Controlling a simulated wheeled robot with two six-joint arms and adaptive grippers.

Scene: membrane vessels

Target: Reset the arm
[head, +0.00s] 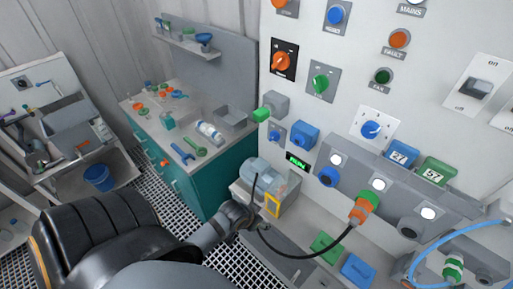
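My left arm comes in from the lower left, and its gripper (240,214) is small and dark in the lower middle of the head view. It is in front of the grey motor (264,171) on the bench. I cannot tell whether its fingers are open or shut. A black cable (300,254) runs by the gripper to an orange and green plug (364,208) at the panel's lower sockets. I cannot tell whether the gripper touches the cable. My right gripper is not in view.
A white control panel (350,100) with knobs and a switch (477,88) fills the right. Green (326,247) and blue (358,268) blocks lie on the ledge below. A teal workbench (200,183) with tools stands behind. A blue bucket (99,177) is at left. Grating floor (165,205) shows between.

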